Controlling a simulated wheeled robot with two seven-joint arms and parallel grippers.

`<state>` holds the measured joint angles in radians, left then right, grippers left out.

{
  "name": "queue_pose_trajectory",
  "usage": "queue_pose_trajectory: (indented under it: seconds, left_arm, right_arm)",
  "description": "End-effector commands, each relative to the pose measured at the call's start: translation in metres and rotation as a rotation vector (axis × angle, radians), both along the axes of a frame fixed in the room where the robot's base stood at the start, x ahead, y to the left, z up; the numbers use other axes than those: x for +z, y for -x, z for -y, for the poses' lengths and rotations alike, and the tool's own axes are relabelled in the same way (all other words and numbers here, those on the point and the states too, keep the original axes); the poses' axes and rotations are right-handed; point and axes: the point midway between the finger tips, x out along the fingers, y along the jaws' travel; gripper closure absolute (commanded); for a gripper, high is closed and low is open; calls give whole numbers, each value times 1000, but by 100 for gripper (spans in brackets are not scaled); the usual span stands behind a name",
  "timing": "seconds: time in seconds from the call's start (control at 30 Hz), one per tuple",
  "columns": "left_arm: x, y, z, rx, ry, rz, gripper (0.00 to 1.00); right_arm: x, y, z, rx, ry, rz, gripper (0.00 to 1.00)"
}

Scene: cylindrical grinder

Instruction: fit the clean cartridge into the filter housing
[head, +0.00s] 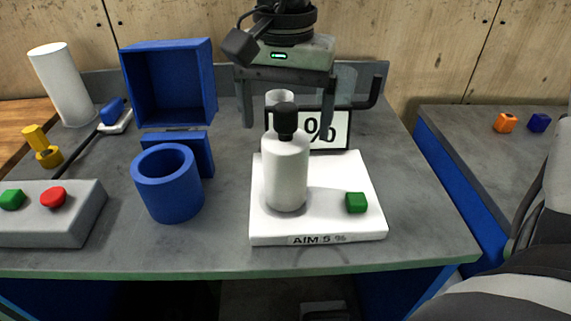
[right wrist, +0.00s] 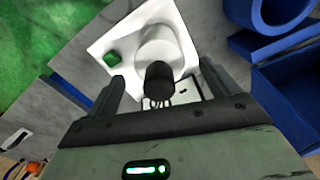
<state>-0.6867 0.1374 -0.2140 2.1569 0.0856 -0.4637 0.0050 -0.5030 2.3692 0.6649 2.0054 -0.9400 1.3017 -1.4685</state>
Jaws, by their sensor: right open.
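A plain white cylinder (head: 62,85), which looks like the clean cartridge, stands at the back left of the bench. A hollow blue cylinder (head: 168,190), open at the top and probably the filter housing, stands left of centre; part of it shows in the right wrist view (right wrist: 272,16). My right gripper (head: 286,128) points down at the back of the white scale, open. A white bottle (head: 286,172) with a black cap stands on the scale in front of it; in the right wrist view, the bottle (right wrist: 165,48) appears between the fingers. My left gripper is not in view.
The white scale (head: 318,230) reads "AIM 5 %" and carries a green cube (head: 356,202). A blue bin (head: 170,82), a yellow part (head: 42,148) and a button box (head: 50,222) are at left. Orange (head: 505,122) and blue (head: 539,122) blocks lie on the right bench.

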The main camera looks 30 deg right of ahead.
Motion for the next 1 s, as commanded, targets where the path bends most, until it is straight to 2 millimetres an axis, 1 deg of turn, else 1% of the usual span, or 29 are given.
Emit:
queue_pose_trajectory:
  seconds: [0.03, 0.1, 0.2, 0.43, 0.47, 0.5, 0.57, 0.6, 0.67, 0.7, 1.0]
  left_arm:
    - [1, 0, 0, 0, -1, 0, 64]
    - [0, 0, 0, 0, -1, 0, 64]
    - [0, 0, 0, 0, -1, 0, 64]
    - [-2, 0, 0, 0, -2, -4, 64]
    - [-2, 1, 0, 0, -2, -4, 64]
    - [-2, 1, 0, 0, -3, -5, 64]
    - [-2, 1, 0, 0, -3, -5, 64]
    - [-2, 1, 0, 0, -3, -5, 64]
    - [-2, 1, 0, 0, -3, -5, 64]
    - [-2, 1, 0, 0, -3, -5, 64]
    - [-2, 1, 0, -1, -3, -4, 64]
  right_arm:
    - [-8, 2, 1, 1, -1, -5, 12]
    - [-17, 1, 1, 2, 1, -2, 12]
    - [-24, 1, 1, 0, 0, -1, 12]
    - [-26, 0, 1, 0, 0, 1, 12]
    - [-26, 0, 1, 0, 0, 1, 18]
    - [-26, 0, 1, 0, 0, 1, 29]
    - [-25, 0, 1, 0, -1, 1, 46]
    - [-25, 0, 1, 0, -1, 1, 57]
    - [-25, 0, 1, 0, -1, 1, 74]
    - [-25, 0, 1, 0, -1, 1, 85]
    - [-22, 0, 1, 0, 0, 4, 86]
